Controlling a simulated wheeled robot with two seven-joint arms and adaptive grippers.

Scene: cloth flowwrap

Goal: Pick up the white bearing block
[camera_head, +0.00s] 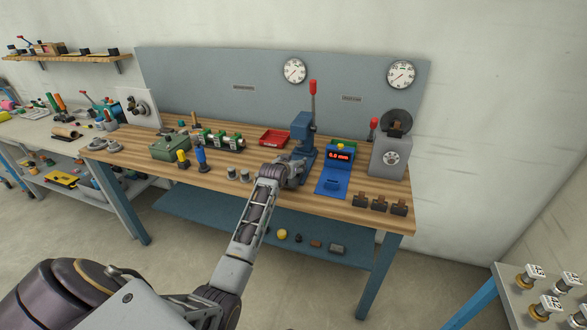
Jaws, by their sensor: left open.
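My left arm reaches from the bottom left to the wooden workbench (225,187). My left gripper (295,172) is at the bench's middle, in front of the base of a blue lever press (302,135). It is small and partly hidden by its own wrist; its jaws are open and I see nothing held. I cannot clearly make out a white bearing block; the gripper and wrist cover part of the bench there. Two small grey cylinders (238,174) stand just left of the wrist. My right gripper is not in view.
Left on the bench are a green box (171,148), yellow and blue-handled tools and green-and-grey blocks (222,141). A red tray (273,137) is behind. Right are a blue gauge (332,183), a grey machine (388,160) and brown blocks (379,203). The bench's front edge is near my wrist.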

